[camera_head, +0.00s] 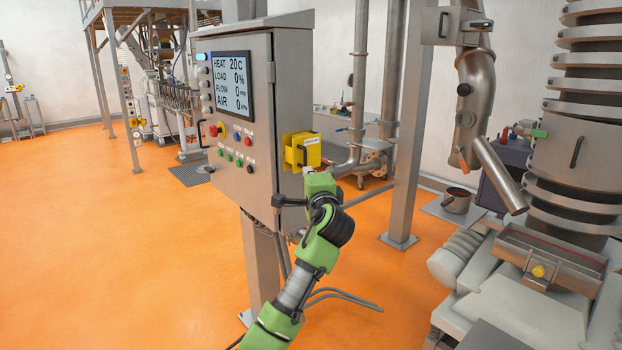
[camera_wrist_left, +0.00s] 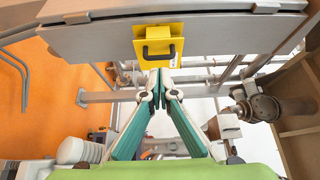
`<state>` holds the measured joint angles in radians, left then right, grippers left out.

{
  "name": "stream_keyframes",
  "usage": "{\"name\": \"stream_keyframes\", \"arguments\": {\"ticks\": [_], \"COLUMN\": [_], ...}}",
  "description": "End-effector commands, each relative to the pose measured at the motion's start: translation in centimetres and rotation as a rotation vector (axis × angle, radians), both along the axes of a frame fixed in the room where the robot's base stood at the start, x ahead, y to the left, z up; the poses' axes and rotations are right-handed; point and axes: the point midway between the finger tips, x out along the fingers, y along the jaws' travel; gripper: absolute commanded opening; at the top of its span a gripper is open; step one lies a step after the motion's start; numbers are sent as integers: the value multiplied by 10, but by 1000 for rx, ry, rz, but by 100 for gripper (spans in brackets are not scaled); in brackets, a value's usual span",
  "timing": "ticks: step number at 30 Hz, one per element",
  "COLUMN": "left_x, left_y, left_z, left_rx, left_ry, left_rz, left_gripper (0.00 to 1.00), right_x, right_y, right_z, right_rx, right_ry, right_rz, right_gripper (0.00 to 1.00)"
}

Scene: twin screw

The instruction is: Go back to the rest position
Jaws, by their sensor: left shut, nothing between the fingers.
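My left gripper (camera_head: 309,171) is in front of the right side of the grey control cabinet, just below the yellow box (camera_head: 302,150) mounted there. In the left wrist view, its two fingers (camera_wrist_left: 160,75) come together at the tips and hold nothing. The yellow box with its black handle (camera_wrist_left: 158,47) is just beyond the fingertips in that view. The exact gap between tips and box is hard to judge. My right gripper is not in view.
The grey control cabinet (camera_head: 235,165) stands on a post (camera_head: 260,265) and shows a screen and coloured buttons. Steel pipes and a column (camera_head: 408,130) stand behind. A large machine (camera_head: 575,150) fills the right side. The orange floor (camera_head: 100,240) at left is open.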

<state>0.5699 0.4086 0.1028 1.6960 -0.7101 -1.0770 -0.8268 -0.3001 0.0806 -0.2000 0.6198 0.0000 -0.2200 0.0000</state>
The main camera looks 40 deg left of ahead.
Motion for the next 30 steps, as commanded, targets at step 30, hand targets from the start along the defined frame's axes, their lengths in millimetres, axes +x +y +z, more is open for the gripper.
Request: {"name": "stream_keyframes", "arguments": {"ticks": [30], "left_x": [31], "left_y": [-87], "left_z": [-304], "left_rx": [-307], "left_ry": [231], "left_rz": [-230], "left_gripper": [0], "right_x": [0], "right_y": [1], "right_z": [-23], "right_rx": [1], "right_ry": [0], "right_rz": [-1], "right_gripper": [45]}}
